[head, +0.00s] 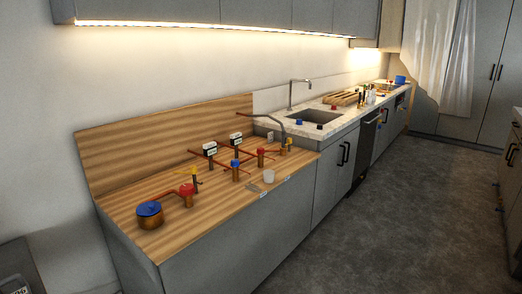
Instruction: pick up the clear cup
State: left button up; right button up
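The clear cup (268,176) is a small, pale, see-through cup. It appears to stand upright near the front edge of the wooden counter (125,215), right of the copper pipe fittings. It is small in the head view, so I cannot tell whether anything is in it. Neither of my grippers shows in this view.
Copper pipework with a blue valve (236,164) and a red valve (261,153) stands close to the cup. A blue-topped copper pot (150,214) is at the near left. A sink (316,116) lies beyond. The grey floor (380,220) in front is clear.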

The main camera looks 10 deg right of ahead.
aim_at(269, 177)
jog(key=u, duration=0.25)
jog(key=i+l+u, duration=0.3)
jog(key=u, duration=0.15)
jog(key=i+l+u, duration=0.2)
jog(key=l+u, duration=0.25)
